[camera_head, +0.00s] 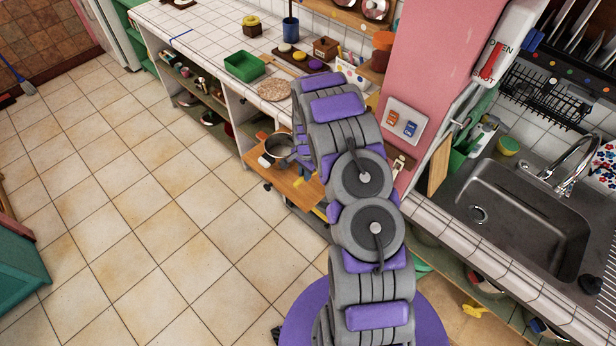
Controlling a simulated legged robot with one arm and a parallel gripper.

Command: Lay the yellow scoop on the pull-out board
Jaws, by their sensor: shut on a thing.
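The pull-out board (290,187) is a brown wooden slab sticking out from under the counter. A steel pot (278,148) stands at its far part. My gripper (300,152) is at the pot's right side, over the board, mostly hidden by my own arm. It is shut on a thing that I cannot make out. I cannot clearly identify the yellow scoop. A yellow object (473,309) lies low under the sink counter.
The tiled counter (205,32) above holds a green bin (245,66), a round speckled board (274,89) and a blue cup (290,29). A pink pillar (430,65) stands right of my arm, with the sink (520,215) beyond it.

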